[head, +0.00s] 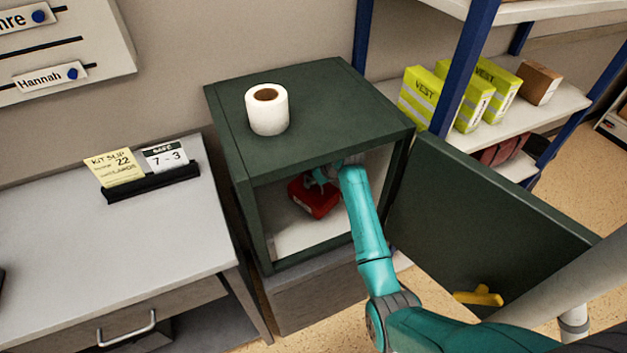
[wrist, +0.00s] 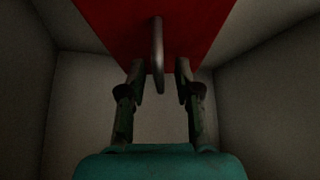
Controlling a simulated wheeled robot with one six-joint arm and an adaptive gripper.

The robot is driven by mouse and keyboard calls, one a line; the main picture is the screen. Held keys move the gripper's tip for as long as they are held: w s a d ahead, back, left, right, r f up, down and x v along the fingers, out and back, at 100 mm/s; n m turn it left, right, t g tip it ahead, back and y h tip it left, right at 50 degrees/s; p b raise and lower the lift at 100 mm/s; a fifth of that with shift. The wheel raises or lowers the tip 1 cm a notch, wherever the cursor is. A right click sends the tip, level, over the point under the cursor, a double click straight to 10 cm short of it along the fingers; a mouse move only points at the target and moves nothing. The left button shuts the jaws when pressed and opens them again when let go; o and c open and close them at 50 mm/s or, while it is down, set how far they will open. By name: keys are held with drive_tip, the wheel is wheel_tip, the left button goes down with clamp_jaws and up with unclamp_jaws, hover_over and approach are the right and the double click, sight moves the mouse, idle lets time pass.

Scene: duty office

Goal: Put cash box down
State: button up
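The red cash box (head: 316,198) is inside the open dark green safe (head: 282,223) and appears to rest on its pale floor, partly hidden by my arm. In the wrist view the red cash box (wrist: 185,28) fills the top, its grey handle (wrist: 157,55) seen edge-on. My gripper (wrist: 160,68) has its two fingers apart, one on each side of the handle, with a visible gap on both sides. In the head view my gripper (head: 324,177) is inside the safe, over the box, small and partly shaded.
A white paper roll (head: 267,110) stands on the safe. A desk (head: 160,235) with a card holder (head: 151,184) is at left. Shelves with yellow vest packs (head: 471,105) are behind the door.

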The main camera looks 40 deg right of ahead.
drive_tip(key=v, duration=0.5)
drive_tip(key=shift+s+d+r, duration=0.1)
drive_tip(key=shift+s+r, duration=0.1)
drive_tip(key=shift+s, duration=0.05)
drive_tip(key=s+d, duration=0.1)
drive_tip(key=s, duration=1)
drive_tip(key=s+a+f+m+t+h, duration=0.1)
drive_tip(key=s+a+f, duration=0.4)
drive_tip(key=s+a, duration=0.3)
drive_tip(key=s+a+f+m+t+h, duration=0.15)
drive_tip(key=s+a+f, duration=0.35)
drive_tip(key=a, duration=0.6)
drive_tip(key=s+a+r+t+y, duration=0.1)
drive_tip(key=s+a+r, duration=0.3)
drive_tip(key=s+r, duration=0.5)
drive_tip(key=s+a+r+n+t+y, duration=0.1)
drive_tip(key=s+a+r+t, duration=0.3)
drive_tip(key=s+r, duration=0.5)
drive_tip(key=s+a, duration=0.1)
drive_tip(key=s, duration=0.3)
drive_tip(key=shift+s+r+t, duration=0.2)
drive_tip(key=shift+r+t, duration=0.1)
drive_tip(key=shift+t, duration=0.05)
